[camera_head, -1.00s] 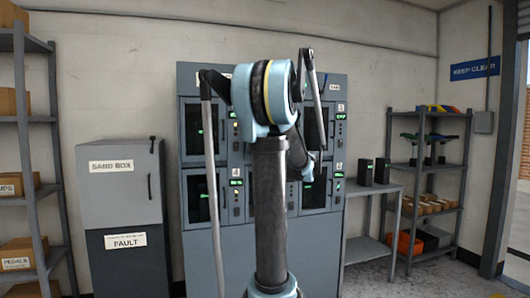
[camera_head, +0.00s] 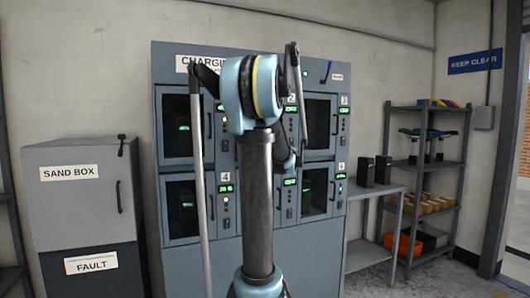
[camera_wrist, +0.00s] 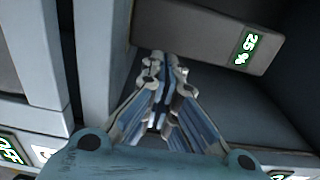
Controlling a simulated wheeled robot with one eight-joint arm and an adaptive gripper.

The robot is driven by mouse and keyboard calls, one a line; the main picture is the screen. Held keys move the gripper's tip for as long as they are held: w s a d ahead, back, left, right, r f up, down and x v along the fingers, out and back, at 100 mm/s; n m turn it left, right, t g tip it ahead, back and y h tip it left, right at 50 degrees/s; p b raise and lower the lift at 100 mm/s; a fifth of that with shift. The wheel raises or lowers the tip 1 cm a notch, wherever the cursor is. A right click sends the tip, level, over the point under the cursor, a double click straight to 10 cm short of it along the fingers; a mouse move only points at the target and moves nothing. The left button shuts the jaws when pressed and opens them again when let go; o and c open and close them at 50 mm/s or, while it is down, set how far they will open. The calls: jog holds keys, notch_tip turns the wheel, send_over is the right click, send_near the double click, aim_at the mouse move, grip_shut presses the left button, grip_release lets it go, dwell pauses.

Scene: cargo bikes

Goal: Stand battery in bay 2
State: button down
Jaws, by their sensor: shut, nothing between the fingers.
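A dark battery (camera_wrist: 200,38) with a lit green "25 %" display is inside an open bay in the wrist view. My gripper (camera_wrist: 160,85) is shut and empty, its fingertips close to the battery's side; I cannot tell whether they touch. The charging cabinet (camera_head: 243,268) fills the middle of the head view. The bay 2 label (camera_head: 291,98) shows beside my arm, which hides most of that bay. The gripper's fingers are hidden in the head view. I cannot tell which bay the wrist view shows.
Two dark boxes (camera_head: 366,171) stand on a grey side table (camera_head: 373,190) right of the cabinet. A shelf rack (camera_head: 428,173) is farther right. A grey sand box cabinet (camera_head: 80,205) stands at left. Bay walls (camera_wrist: 93,65) lie close around my fingers.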

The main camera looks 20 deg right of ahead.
jog(key=shift+h, duration=0.3)
jog(key=w, duration=0.2)
jog(key=w+d, duration=0.1)
jog(key=w, duration=0.2)
jog(key=w+d, duration=0.1)
jog(key=w, duration=0.2)
jog(key=shift+w, duration=0.4)
